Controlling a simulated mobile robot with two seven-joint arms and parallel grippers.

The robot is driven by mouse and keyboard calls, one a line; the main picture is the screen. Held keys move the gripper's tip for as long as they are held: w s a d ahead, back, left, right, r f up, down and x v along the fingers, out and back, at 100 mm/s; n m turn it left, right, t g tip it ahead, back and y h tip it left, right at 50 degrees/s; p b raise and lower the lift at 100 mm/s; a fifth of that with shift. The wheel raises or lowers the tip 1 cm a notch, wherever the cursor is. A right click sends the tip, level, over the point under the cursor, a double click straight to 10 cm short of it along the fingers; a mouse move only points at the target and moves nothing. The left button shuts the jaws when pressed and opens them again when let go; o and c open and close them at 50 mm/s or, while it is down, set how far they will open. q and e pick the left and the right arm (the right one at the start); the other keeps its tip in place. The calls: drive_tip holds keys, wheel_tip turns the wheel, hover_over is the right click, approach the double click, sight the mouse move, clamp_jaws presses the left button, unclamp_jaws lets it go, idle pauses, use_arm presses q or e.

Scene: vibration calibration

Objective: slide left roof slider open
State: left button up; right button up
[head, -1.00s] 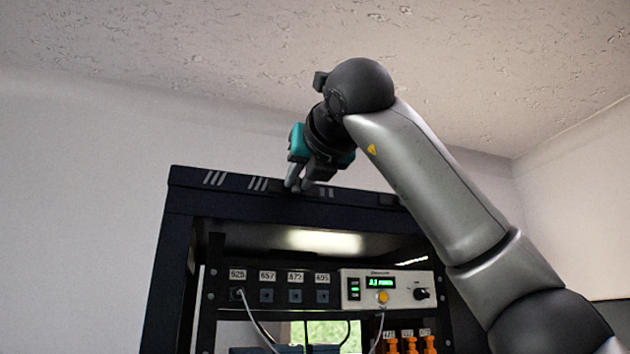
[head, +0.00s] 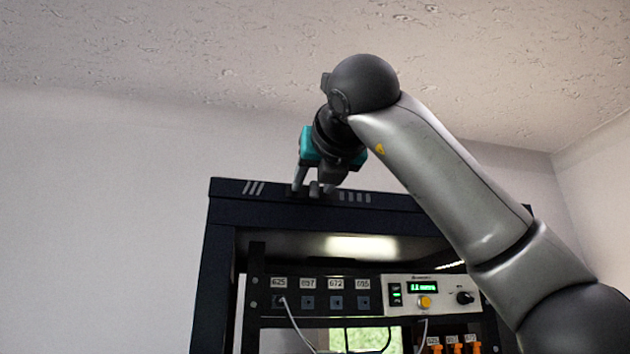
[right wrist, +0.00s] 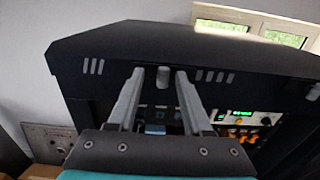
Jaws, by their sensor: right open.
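The dark roof of the equipment rack (head: 232,192) has pale slots along its front edge. A small grey knob, apparently the left roof slider (right wrist: 164,77), stands up from this edge in the right wrist view. My right gripper (head: 314,187) is at the roof edge, pointing down. Its two grey fingers (right wrist: 160,75) are apart, one on each side of the knob, with visible gaps in the wrist view. The fingers partly hide the knob and the edge behind them in the head view. My left gripper is out of view.
Below the roof is a control unit (head: 432,292) with a green display, a row of numbered sockets (head: 335,302) with a cable, and orange parts (head: 457,348). A second grey knob (right wrist: 313,92) shows at the right in the wrist view.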

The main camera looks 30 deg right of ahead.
drive_tip(key=shift+s+a, duration=0.1)
drive_tip(key=shift+s, duration=0.2)
drive_tip(key=b+v, duration=0.4)
drive_tip(key=v, duration=1)
drive_tip(key=shift+s, duration=0.3)
